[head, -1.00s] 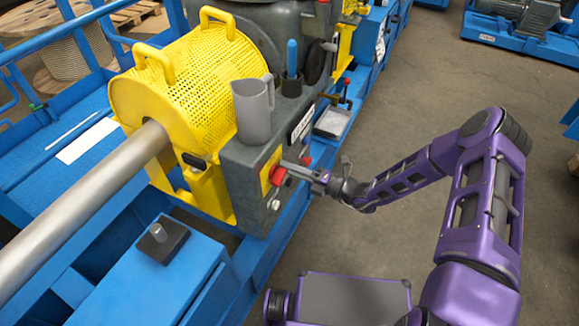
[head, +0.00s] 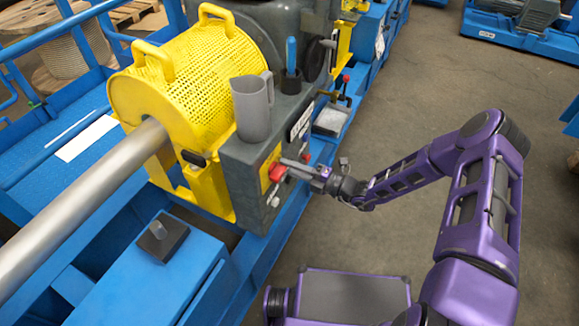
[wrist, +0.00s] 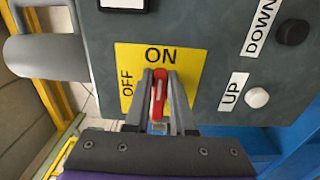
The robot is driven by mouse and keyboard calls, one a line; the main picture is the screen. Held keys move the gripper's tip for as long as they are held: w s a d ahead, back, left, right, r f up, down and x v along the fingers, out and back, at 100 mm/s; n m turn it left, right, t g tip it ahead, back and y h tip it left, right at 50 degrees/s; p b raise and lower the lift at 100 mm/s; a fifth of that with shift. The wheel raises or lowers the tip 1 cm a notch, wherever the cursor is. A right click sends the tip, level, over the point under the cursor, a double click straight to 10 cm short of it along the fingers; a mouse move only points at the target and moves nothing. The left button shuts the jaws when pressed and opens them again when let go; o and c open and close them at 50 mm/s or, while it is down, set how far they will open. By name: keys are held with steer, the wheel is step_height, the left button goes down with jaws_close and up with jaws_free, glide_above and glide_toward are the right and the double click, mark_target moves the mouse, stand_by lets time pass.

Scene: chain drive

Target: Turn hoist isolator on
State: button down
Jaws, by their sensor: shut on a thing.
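The hoist isolator is a red lever (wrist: 158,95) on a yellow plate (wrist: 125,62) marked OFF and ON. In the wrist view the lever stands upright in the picture, its upper end just below the word ON; OFF is to its left. My gripper (wrist: 160,84) is shut on the lever, one grey finger on each side. In the head view my gripper (head: 288,168) reaches from the right to the red lever (head: 276,173) on the grey control box (head: 240,185). The fingers partly hide the lever there.
In the wrist view a white UP button (wrist: 257,97) and a black DOWN button (wrist: 292,32) lie right of the plate. A grey jug (head: 252,110) stands on the box, beside a dark cup (head: 291,84) with a blue-handled tool. Open floor (head: 400,130) lies to the right.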

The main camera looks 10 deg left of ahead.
steer(key=c, duration=0.8)
jaws_free()
steer(key=shift+o, duration=0.2)
steer(key=v, duration=1.7)
steer(key=shift+s+d, duration=0.15)
steer(key=shift+d, duration=0.05)
steer(key=shift+f, duration=0.1)
